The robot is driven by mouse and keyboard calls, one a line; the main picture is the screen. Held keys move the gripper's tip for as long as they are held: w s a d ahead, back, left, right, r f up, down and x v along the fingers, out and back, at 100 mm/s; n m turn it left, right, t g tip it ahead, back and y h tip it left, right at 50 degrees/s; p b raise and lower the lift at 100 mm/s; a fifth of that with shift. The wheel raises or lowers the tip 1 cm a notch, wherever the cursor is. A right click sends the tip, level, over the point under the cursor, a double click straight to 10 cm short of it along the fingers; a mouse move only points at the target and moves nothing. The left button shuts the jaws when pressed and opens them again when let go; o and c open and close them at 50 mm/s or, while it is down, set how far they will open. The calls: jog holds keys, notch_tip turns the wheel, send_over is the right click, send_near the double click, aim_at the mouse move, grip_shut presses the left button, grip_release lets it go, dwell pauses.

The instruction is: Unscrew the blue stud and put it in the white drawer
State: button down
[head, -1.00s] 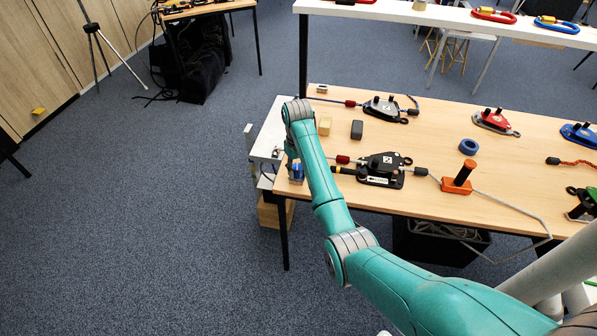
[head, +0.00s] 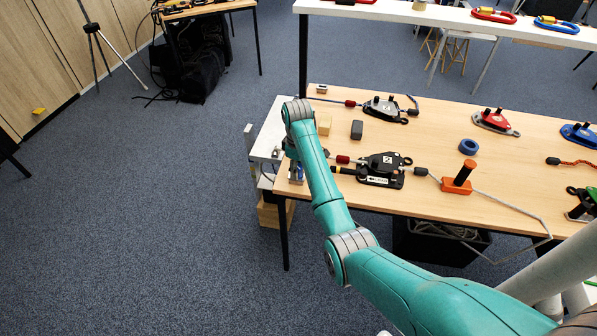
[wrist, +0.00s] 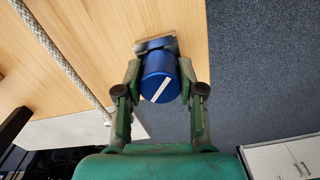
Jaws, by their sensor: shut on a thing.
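The blue stud (wrist: 158,66) shows in the wrist view as a round blue cap with a slanted white line on its end. My gripper (wrist: 160,84) has one finger on each side of it and is shut on it. A grey metal piece (wrist: 156,44) sits just behind the stud, at the wooden table's edge; whether the thread is still engaged cannot be seen. In the head view my arm's end is at the table's near left corner and hides most of the stud. A white unit (head: 268,131) stands against the table's left end; I cannot tell whether it is the drawer or is open.
A white rope (wrist: 62,55) lies left of my gripper. Open carpet lies left of the table.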

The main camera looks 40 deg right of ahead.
jog(key=shift+f+n, duration=0.1)
jog(key=shift+n, duration=1.2)
jog(key=n, duration=0.3)
jog(key=shift+n, duration=0.4)
jog(key=shift+s+n, duration=0.1)
jog(key=shift+n, duration=1.1)
jog(key=n, duration=0.2)
jog(key=shift+f+n, duration=0.1)
jog(key=shift+n, duration=0.3)
jog(key=c, duration=0.6)
grip_release()
jog(key=shift+m, duration=0.4)
